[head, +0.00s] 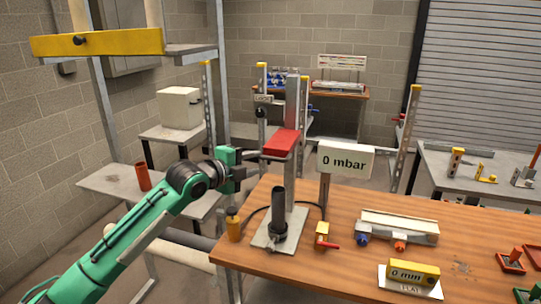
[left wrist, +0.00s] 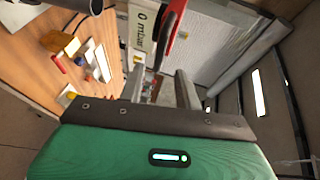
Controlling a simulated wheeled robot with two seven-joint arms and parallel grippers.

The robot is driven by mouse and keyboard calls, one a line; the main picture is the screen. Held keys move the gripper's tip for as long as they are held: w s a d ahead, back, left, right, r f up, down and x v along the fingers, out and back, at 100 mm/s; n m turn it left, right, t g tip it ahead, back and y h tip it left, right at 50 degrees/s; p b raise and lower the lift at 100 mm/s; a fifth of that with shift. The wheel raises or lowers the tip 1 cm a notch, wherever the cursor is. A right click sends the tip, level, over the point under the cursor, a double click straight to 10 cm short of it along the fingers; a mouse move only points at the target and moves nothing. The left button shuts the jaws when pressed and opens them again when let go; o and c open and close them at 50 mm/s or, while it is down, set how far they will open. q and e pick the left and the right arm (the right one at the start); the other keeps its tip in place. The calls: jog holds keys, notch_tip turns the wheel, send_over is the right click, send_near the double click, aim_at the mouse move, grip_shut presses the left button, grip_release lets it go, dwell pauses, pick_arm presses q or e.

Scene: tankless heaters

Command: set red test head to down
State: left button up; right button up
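The red test head (head: 282,142) is a flat red block on an upright grey post, raised well above the dark vertical tube (head: 279,212) on the stand's base plate. In the left wrist view the red head (left wrist: 171,24) shows narrow and edge-on, ahead of the fingers. My left gripper (head: 257,155) is just left of the red head, about level with it or slightly lower. In the left wrist view its two fingers (left wrist: 162,88) are apart with nothing clearly between them. I cannot tell whether a finger touches the head. My right gripper is not in view.
The stand is on a wooden table (head: 330,275). A "0 mbar" display (head: 345,161) is close right of the post. A brass fitting with a red handle (head: 323,236), a white unit (head: 398,226) and a yellow "0 mm" gauge (head: 413,272) lie farther right. A shelf frame stands left.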

aim_at(269, 159)
pick_arm(q)
jog(key=p+x, duration=0.2)
jog(key=x, duration=0.6)
grip_shut()
